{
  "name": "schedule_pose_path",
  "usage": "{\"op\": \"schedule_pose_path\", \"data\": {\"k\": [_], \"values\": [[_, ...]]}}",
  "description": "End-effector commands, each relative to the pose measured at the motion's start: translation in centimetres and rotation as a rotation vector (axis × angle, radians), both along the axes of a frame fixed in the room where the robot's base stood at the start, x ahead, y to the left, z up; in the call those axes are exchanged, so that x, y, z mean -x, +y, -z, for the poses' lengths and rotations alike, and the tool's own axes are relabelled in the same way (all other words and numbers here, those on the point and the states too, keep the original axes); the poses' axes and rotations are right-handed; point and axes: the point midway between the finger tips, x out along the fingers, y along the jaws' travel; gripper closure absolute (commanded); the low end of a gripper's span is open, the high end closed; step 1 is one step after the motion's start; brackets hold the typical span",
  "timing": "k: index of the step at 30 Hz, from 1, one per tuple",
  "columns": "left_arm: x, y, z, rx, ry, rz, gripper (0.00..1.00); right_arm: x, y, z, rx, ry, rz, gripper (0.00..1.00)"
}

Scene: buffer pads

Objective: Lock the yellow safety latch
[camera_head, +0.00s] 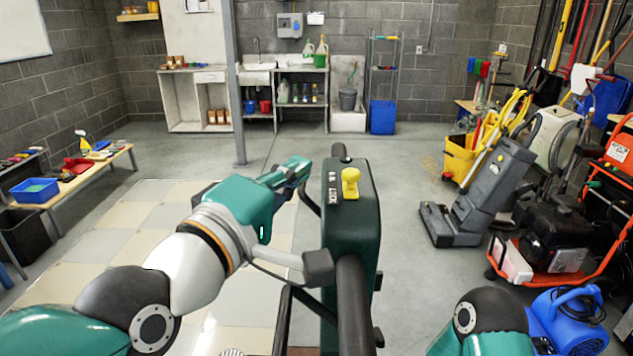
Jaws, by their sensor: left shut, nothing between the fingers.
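The yellow safety latch (350,182) stands on the top face of a dark green housing (352,222), at the right of two small white labels. My left gripper (303,165) is just left of the housing's top, apart from the latch. Its fingers are shut and empty. My right arm shows only in part at the bottom right, and its gripper is out of view.
Black tubes and a grey block (318,267) sit around the housing, near my left forearm. A grey floor machine (480,195), a yellow bucket (459,158) and a blue blower (568,320) stand to the right. A grey post (233,85) rises behind. The floor beyond the housing is clear.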

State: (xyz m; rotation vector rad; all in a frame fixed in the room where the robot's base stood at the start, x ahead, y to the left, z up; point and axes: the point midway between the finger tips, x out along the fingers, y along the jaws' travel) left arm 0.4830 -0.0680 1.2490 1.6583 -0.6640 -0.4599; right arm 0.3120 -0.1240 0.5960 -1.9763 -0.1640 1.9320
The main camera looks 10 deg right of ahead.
Motion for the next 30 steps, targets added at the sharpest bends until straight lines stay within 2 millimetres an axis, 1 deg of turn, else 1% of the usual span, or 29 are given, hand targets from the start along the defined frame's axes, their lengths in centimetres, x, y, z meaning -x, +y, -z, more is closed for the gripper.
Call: {"op": "schedule_pose_path", "data": {"k": [1, 6, 10, 15, 25, 26, 28, 29, 30], "values": [[1.0, 1.0, 0.1, 0.005, -0.004, -0.002, 1.00, 0.0, 0.0, 0.5, 0.000, 0.000, -0.001, 0.60], [3.3, 3.0, 0.2, 0.003, -0.004, -0.004, 1.00, 0.0, 0.0, 1.0, 0.000, 0.001, -0.001, 0.60], [4.4, 4.0, 0.2, 0.002, -0.002, -0.005, 1.00, 0.0, 0.0, 1.1, 0.000, 0.000, -0.001, 0.60], [4.9, 4.4, 0.3, 0.001, -0.001, -0.006, 1.00, 0.0, 0.0, 1.1, 0.000, 0.000, -0.001, 0.60], [4.7, 4.7, 0.3, 0.001, 0.002, -0.013, 1.00, 0.0, 0.0, 1.0, 0.000, 0.000, -0.001, 0.60], [4.5, 4.9, 0.3, 0.001, 0.004, -0.020, 1.00, 0.0, 0.0, 1.0, 0.000, 0.000, -0.001, 0.60], [3.4, 5.6, 0.9, -0.007, 0.022, -0.042, 1.00, 0.0, 0.0, 0.7, 0.000, 0.000, -0.001, 0.60], [2.7, 5.8, 1.5, -0.015, 0.036, -0.055, 1.00, 0.0, 0.0, 0.6, 0.000, 0.000, -0.001, 0.60], [1.6, 6.2, 2.5, -0.027, 0.058, -0.073, 1.00, 0.0, 0.0, 0.4, 0.000, 0.000, -0.001, 0.60]]}}
